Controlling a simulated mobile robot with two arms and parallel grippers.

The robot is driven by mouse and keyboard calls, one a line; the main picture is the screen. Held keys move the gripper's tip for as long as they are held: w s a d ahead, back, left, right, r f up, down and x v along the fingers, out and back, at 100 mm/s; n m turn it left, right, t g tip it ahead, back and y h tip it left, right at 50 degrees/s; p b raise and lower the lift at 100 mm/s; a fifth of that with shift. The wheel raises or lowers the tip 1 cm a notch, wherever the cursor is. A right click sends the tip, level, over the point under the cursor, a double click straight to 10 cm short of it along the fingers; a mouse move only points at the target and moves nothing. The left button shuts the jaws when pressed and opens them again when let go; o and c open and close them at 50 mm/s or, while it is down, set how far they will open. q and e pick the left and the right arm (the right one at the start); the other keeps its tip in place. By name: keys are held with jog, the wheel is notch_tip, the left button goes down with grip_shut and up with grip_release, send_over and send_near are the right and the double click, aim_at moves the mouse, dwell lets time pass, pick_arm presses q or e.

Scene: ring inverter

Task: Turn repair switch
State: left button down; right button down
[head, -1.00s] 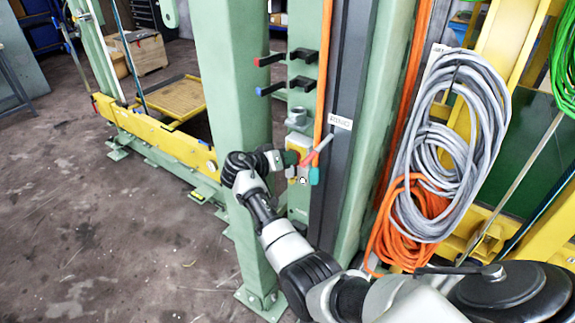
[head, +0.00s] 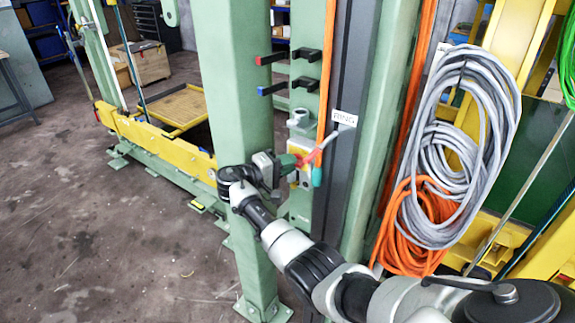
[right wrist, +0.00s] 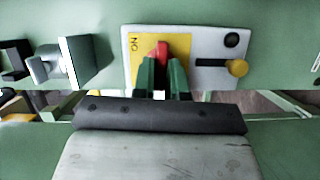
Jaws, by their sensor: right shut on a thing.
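The repair switch is a red knob (right wrist: 162,52) on a yellow plate on a light grey box (right wrist: 205,45) in the right wrist view. My right gripper (right wrist: 163,72) has its two green fingers shut on the red knob, one on each side. In the head view my right gripper (head: 292,162) reaches the small yellow and grey switch box (head: 304,176) on the green post. It hides most of the knob there. My left gripper is not in view.
Two black brackets with red and blue ends (head: 288,57) stick out above the box. Grey coiled cable (head: 462,150) and orange coiled cable (head: 405,245) hang to the right. A thick green column (head: 235,90) stands close to my right wrist. Open floor lies to the left.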

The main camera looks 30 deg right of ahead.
jog(key=shift+n+h, duration=0.3)
jog(key=shift+n, duration=0.2)
jog(key=c, duration=1.2)
grip_release()
jog(key=shift+d, duration=0.1)
jog(key=shift+o, duration=0.2)
jog(key=a+b, duration=0.4)
jog(key=a, duration=0.7)
jog(key=shift+d+f, duration=0.1)
